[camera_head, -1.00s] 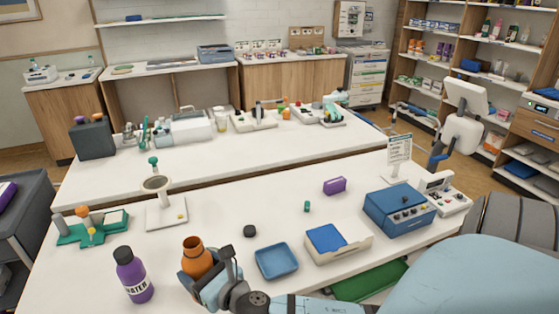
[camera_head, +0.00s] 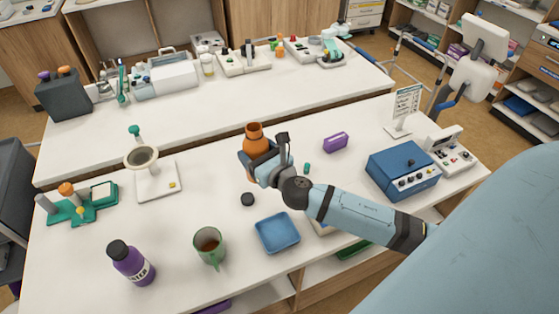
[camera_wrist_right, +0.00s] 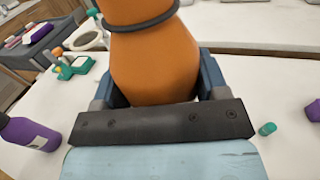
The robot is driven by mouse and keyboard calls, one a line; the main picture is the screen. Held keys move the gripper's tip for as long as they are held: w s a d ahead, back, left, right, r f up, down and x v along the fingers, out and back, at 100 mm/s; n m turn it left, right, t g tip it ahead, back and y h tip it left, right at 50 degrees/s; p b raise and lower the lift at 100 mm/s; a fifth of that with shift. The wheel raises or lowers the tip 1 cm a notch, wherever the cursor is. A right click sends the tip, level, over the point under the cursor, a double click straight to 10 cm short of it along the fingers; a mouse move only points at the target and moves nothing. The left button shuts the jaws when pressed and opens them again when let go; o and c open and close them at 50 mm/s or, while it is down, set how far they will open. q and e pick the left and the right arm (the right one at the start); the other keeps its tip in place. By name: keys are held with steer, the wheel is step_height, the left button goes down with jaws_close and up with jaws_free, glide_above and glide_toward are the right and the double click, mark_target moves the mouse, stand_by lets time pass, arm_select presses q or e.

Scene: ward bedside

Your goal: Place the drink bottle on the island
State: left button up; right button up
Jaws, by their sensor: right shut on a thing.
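An orange bottle (camera_head: 253,132) with an open top is held upright by my right gripper (camera_head: 259,156) over the near white counter (camera_head: 205,185). In the right wrist view the orange bottle (camera_wrist_right: 153,65) fills the space between the jaws, with a dark ring around its neck. The jaws are shut around its body. Its base is largely hidden by the gripper, so I cannot tell its height above the counter. A purple water bottle (camera_head: 133,266) with a black cap stands at the counter's front left. My left gripper is not in view.
A far white counter (camera_head: 215,90) holds several devices. On the near counter are a green mug (camera_head: 209,247), blue tray (camera_head: 277,233), black cap (camera_head: 247,199), white stand (camera_head: 158,182), purple box (camera_head: 336,142) and blue device (camera_head: 402,170). Bare counter lies left of the orange bottle.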

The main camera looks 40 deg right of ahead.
steer(key=w+d+r+p, duration=0.3)
steer(key=r, duration=0.1)
steer(key=f+b, duration=0.4)
steer(key=f, duration=0.2)
steer(key=f+b, duration=0.4)
steer(key=f, duration=0.3)
steer(key=f+b, duration=0.4)
steer(key=f, duration=0.3)
steer(key=shift+w+d+f, duration=0.1)
steer(key=shift+d, duration=0.3)
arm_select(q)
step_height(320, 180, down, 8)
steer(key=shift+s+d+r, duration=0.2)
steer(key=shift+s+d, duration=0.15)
